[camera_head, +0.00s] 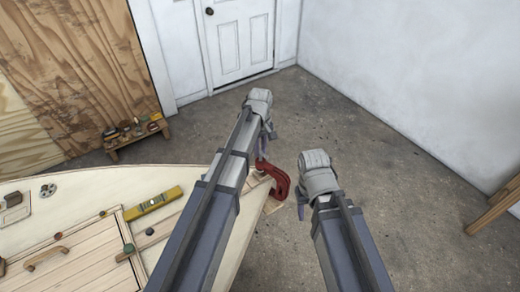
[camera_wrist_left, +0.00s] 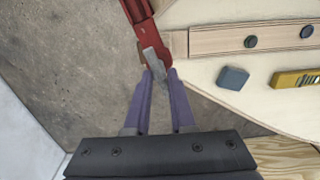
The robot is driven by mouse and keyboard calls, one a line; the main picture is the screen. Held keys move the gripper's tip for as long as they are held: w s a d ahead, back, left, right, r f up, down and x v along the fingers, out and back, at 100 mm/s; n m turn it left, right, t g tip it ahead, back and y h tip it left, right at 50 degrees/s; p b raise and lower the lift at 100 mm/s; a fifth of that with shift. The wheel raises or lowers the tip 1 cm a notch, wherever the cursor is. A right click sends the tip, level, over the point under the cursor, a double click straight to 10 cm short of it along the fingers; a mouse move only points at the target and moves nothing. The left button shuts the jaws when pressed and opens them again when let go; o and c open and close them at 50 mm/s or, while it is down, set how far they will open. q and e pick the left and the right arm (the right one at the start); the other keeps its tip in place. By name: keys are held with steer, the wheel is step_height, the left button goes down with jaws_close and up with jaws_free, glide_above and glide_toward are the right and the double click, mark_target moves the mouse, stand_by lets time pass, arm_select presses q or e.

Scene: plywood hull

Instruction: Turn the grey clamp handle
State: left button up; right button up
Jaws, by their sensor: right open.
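A red clamp (camera_head: 279,181) sits at the tip of the pale plywood hull (camera_head: 195,172), and it also shows at the top of the left wrist view (camera_wrist_left: 142,22). Its grey handle (camera_wrist_left: 153,60) sticks out toward my left gripper (camera_wrist_left: 160,72). The two purple fingers stand close on either side of the handle and appear shut on it. In the head view my left gripper (camera_head: 265,145) is beside the clamp, with its fingers mostly hidden by the wrist. My right gripper (camera_head: 301,198) is open and apart, to the right of the clamp, over the floor.
A yellow level (camera_head: 153,203) and a small dark blue block (camera_wrist_left: 233,78) lie on the hull. A wooden hatch with a handle (camera_head: 46,258) is at lower left. A low bench (camera_head: 136,135) with small items stands by the wall. The concrete floor at right is clear, except a wooden stand (camera_head: 495,207).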

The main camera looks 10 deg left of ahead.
arm_select(q)
jaws_close()
steer(key=shift+m, duration=0.3)
